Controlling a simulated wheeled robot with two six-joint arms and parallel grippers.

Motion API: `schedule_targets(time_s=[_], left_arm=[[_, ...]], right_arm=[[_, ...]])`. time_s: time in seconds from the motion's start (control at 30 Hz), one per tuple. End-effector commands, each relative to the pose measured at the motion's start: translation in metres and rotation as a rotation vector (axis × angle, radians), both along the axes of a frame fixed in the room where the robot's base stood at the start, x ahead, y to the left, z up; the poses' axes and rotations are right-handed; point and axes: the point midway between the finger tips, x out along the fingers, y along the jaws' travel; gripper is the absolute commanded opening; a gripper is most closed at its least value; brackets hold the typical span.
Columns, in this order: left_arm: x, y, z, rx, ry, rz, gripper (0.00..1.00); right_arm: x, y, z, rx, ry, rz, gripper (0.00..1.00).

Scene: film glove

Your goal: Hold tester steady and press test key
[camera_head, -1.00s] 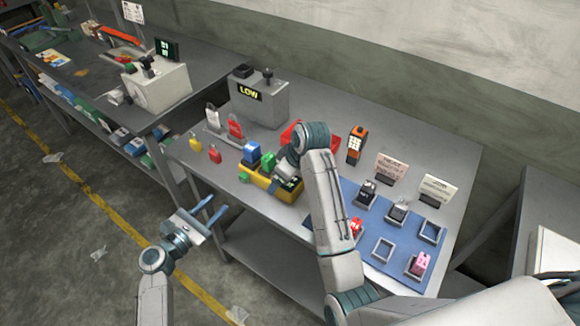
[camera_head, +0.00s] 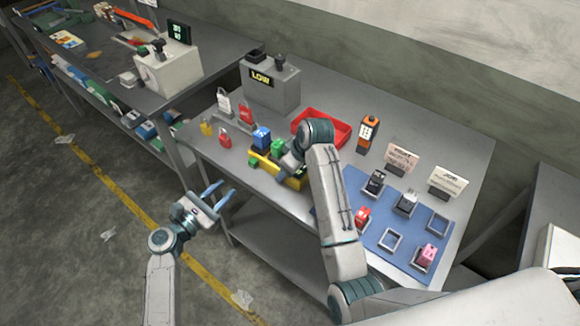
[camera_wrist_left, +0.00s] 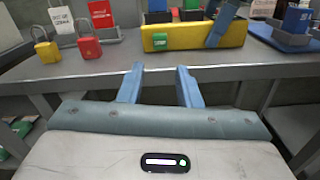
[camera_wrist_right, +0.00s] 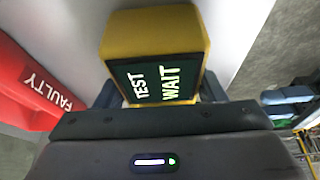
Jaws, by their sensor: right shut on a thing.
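The yellow tester (camera_head: 292,183) lies near the bench's front edge. Its dark screen reads "TEST WAIT" in the right wrist view (camera_wrist_right: 158,82). In the left wrist view its long yellow side (camera_wrist_left: 190,39) carries a green square key (camera_wrist_left: 160,42). My right gripper is shut on the tester; one blue finger (camera_wrist_left: 222,25) shows against its side, and my arm hides part of the tester in the head view. My left gripper (camera_head: 226,189) is open and empty, in front of the bench edge, apart from the tester; its fingers (camera_wrist_left: 159,88) point towards the bench.
A grey box with a "LOW" display (camera_head: 270,97) stands behind. Red and yellow padlocks (camera_head: 225,137) are left of the tester. A red "FAULTY" tray (camera_head: 340,128), an orange handheld device (camera_head: 368,133) and a blue mat (camera_head: 405,262) with small blocks lie behind and to the right.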

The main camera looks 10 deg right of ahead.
Motion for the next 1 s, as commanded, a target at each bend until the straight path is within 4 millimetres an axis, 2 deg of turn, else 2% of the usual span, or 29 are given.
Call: schedule_targets(time_s=[0.03, 0.13, 0.17, 1.0], left_arm=[[0.0, 0.0, 0.0, 0.0, 0.0, 0.0, 0.21], [0.0, 0.0, 0.0, 0.0, 0.0, 0.0, 0.01], [0.0, 0.0, 0.0, 0.0, 0.0, 0.0, 0.0], [0.0, 0.0, 0.0001, 0.0, 0.0, 0.0, 0.0]], right_arm=[[0.0, -0.0001, 0.0002, 0.0, 0.0, 0.0, 0.25], [-0.0001, -0.0002, 0.0001, 0.0, 0.0, 0.0, 0.25], [0.0001, -0.0002, 0.0002, 0.0, 0.0, 0.0, 0.25], [0.0001, -0.0003, 0.0004, -0.001, -0.001, 0.0, 0.25]])
